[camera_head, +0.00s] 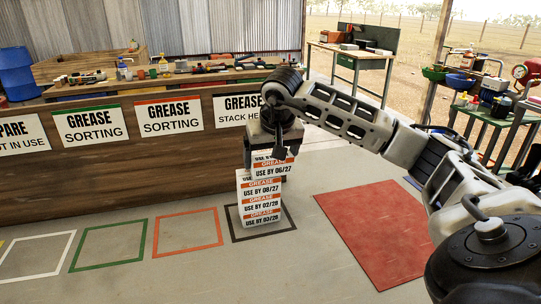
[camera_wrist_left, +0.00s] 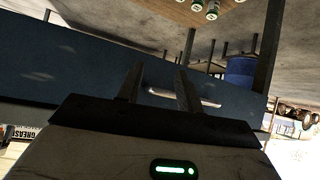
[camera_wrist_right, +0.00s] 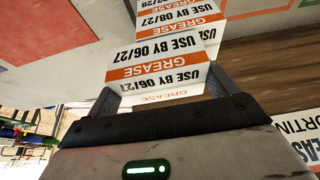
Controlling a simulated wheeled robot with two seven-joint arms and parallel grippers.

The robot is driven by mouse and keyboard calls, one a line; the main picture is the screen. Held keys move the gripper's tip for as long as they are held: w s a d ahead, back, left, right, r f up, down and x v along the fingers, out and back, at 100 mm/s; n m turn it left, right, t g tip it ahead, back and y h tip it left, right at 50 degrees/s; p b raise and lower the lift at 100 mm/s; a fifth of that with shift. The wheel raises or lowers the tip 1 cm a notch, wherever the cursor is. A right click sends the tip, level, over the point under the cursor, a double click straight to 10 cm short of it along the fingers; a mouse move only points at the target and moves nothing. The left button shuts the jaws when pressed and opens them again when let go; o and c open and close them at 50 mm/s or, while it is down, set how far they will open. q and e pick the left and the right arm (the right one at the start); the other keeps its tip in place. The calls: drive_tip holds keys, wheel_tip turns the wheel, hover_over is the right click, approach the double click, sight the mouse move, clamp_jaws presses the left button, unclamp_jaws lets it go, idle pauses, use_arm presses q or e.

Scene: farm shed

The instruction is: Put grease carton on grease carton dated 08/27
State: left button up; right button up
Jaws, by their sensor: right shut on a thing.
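My right gripper (camera_head: 273,146) is shut on a white grease carton with an orange band (camera_head: 272,170), marked USE BY 06/27. The right wrist view also shows this carton (camera_wrist_right: 160,62) between the fingers (camera_wrist_right: 162,90). It is at the top of a stack, slightly right of the cartons below. Directly beneath is the grease carton dated 08/27 (camera_head: 262,190), also seen in the right wrist view (camera_wrist_right: 180,20). I cannot tell whether the two touch. Cartons dated 02/28 (camera_head: 263,205) and 03/28 (camera_head: 263,220) stand lower. My left gripper (camera_wrist_left: 157,78) is open and empty.
The stack stands inside a black floor outline (camera_head: 236,232) before a wooden counter (camera_head: 100,180) with a GREASE STACK HERE sign (camera_head: 235,108). Orange (camera_head: 187,232), green (camera_head: 107,246) and white outlines to the left are empty. A red floor patch (camera_head: 380,230) lies clear at right.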

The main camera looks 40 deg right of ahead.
drive_tip(key=shift+f, duration=0.2)
drive_tip(key=o, duration=0.9)
drive_tip(key=shift+c, duration=0.2)
drive_tip(key=shift+r, duration=0.55)
drive_tip(key=v, duration=1.1)
drive_tip(key=shift+r+p, duration=0.2)
drive_tip(key=shift+p, duration=0.1)
drive_tip(key=shift+s+a, duration=0.1)
drive_tip(key=shift+s, duration=0.05)
